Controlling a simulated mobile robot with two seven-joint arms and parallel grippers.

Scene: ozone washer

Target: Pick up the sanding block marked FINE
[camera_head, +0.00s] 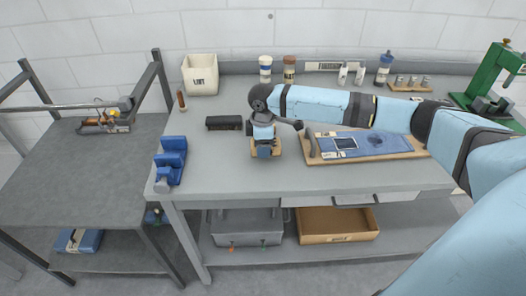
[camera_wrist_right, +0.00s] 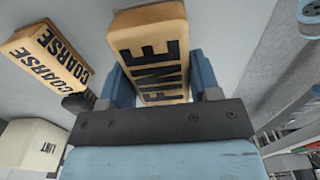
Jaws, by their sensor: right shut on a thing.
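My right gripper (camera_head: 264,149) points down over the middle-left of the grey workbench. In the right wrist view, the tan sanding block marked FINE (camera_wrist_right: 152,60) sits between its blue fingers (camera_wrist_right: 162,78), and the gripper is shut on it. In the head view, tan parts of this block (camera_head: 257,144) show around the fingers; most of it is hidden. Whether it touches the bench I cannot tell. A tan block marked COARSE (camera_wrist_right: 45,55) lies to the left in the right wrist view. My left gripper is not in view.
A dark block (camera_head: 224,122) lies left of my gripper. A LINT bin (camera_head: 201,74), bottles (camera_head: 265,69) and a blue clamp-like tool (camera_head: 171,160) stand around it. A board with a blue pad (camera_head: 368,143) lies to the right. The bench front is clear.

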